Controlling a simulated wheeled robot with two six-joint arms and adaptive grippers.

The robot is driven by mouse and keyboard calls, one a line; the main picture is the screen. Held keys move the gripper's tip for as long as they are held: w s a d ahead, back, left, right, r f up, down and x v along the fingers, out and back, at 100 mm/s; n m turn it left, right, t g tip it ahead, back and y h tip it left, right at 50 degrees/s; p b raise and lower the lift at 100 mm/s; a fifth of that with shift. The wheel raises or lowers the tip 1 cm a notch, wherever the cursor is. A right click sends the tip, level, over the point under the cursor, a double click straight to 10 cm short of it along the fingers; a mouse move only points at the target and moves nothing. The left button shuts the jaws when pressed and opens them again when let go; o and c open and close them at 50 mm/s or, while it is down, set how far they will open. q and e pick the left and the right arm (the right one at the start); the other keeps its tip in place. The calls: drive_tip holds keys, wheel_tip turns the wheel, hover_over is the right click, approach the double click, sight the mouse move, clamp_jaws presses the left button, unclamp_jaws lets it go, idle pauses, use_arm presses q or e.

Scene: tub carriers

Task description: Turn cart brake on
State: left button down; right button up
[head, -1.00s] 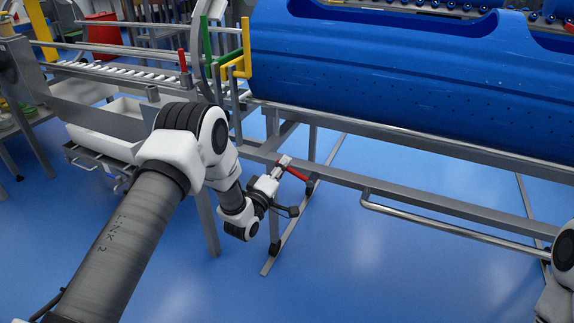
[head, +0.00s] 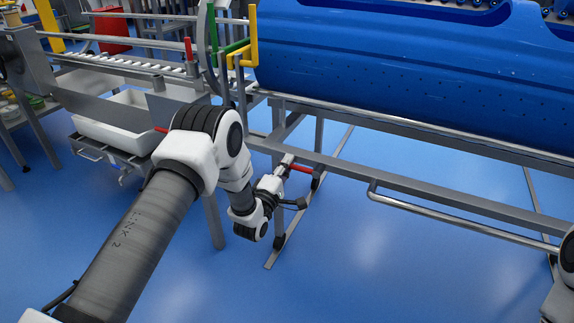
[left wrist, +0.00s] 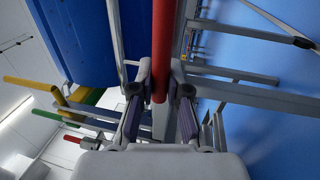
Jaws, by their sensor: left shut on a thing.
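The red brake lever (head: 301,168) sits low on the grey cart frame (head: 455,195), beneath the large blue tub (head: 400,75). In the head view it lies nearly level. My left gripper (head: 289,178) is at the lever, low beside the cart's corner leg. In the left wrist view the red lever (left wrist: 161,45) runs between the two fingers of my left gripper (left wrist: 161,82), which is shut on it. The lever's pivot is too small to make out. My right gripper is out of view; only part of my right arm shows at the right edge.
A bent metal rail (head: 460,222) runs along the cart's near side. A roller conveyor (head: 130,65) with a white bin (head: 115,118) below stands at left. Green and yellow bars rise at the tub's left end. The blue floor in front is clear.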

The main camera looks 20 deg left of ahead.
use_arm(q)
drive_tip(key=c, duration=1.1)
unclamp_jaws()
drive_tip(key=shift+c, duration=0.2)
drive_tip(key=s+f, duration=0.2)
drive_tip(key=s, duration=0.9)
drive_tip(key=shift+s+a+f, duration=0.2)
drive_tip(key=shift+s+f, duration=0.05)
drive_tip(key=shift+s, duration=0.15)
